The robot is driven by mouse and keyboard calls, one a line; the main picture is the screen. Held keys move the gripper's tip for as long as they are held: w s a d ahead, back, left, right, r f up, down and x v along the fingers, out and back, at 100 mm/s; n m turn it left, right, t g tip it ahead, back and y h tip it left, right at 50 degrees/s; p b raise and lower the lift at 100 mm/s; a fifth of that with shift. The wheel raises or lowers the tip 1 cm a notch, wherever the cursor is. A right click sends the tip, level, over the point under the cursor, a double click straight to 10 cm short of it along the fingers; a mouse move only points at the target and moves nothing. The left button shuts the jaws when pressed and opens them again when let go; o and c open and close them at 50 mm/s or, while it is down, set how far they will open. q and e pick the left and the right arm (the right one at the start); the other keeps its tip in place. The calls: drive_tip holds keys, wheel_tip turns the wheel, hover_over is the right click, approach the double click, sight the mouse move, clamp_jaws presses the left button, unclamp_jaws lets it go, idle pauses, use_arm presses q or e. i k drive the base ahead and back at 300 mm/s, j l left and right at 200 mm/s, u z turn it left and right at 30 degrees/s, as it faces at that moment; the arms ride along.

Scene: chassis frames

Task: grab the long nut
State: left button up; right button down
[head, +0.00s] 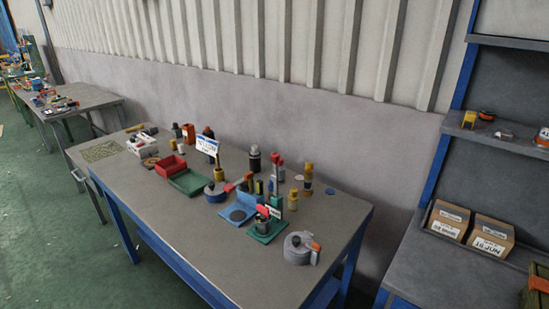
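A workbench (233,243) with a grey top and blue legs stands in front of me, crowded with small parts. I cannot pick out the long nut for certain at this size. Two small upright yellow pieces stand toward the right of the bench, a taller one (308,178) with a dark band and a shorter one (293,199). Another yellow piece (219,174) stands below a white sign. Neither of my grippers is in view.
A red bin (170,167), a green tray (188,183), a blue plate (238,214) and a grey round device (299,247) crowd the bench. Its front left top is clear. Shelving with cardboard boxes (490,237) stands right; another table (75,97) stands back left.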

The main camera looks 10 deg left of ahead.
sight(263, 225)
drive_tip(key=i+l, duration=0.3)
drive_tip(key=i+l+u, duration=0.15)
drive_tip(key=u, duration=0.3)
drive_tip(key=i+l+u, duration=0.1)
drive_tip(key=u, duration=0.3)
drive_tip(key=l+u, duration=0.1)
drive_tip(key=u, duration=0.8)
